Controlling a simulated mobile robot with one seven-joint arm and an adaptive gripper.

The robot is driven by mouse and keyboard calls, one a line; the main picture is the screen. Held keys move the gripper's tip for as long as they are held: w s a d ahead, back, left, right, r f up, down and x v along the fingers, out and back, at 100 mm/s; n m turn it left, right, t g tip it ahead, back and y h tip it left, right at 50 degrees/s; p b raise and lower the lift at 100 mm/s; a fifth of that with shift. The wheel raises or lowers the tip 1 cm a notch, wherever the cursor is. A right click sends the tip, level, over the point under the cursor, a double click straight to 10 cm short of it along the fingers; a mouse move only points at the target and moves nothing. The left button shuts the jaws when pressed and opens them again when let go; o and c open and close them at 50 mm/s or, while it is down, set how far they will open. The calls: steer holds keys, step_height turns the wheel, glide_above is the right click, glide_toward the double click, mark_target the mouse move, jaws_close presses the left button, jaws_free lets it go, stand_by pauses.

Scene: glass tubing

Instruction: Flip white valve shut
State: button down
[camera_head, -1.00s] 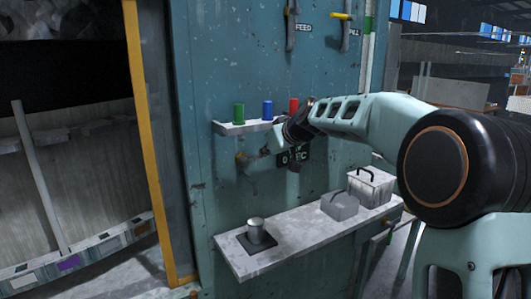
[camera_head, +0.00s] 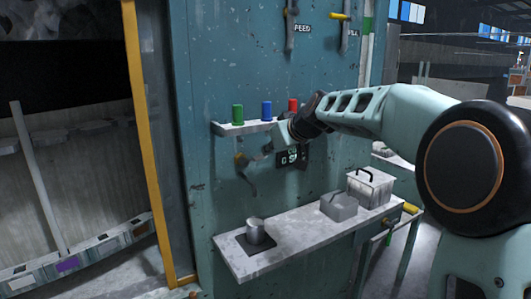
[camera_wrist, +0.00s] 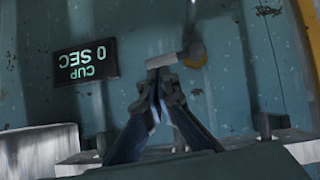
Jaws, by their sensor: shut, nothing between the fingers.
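The valve on the teal wall has a yellow hub (camera_head: 239,159) below the small ledge. The wrist view shows this hub (camera_wrist: 195,55) with a short pale grey-white lever (camera_wrist: 166,61) reaching from it to the left. My gripper (camera_wrist: 158,74) is shut, its fingertips together right at the lever's outer end. I cannot tell whether they touch it. In the head view my gripper (camera_head: 267,151) is close to the wall, just right of the hub. A thin curved grey piece (camera_head: 252,183) hangs below the hub.
A dark display (camera_wrist: 87,63) reads CUP 0 SEC, upside down in the wrist view. A ledge (camera_head: 228,128) holds green, blue and red cylinders. A lower shelf (camera_head: 285,250) carries a metal cup (camera_head: 255,231) and two grey boxes. Levers marked FEED and another label hang above.

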steer(key=v, duration=0.9)
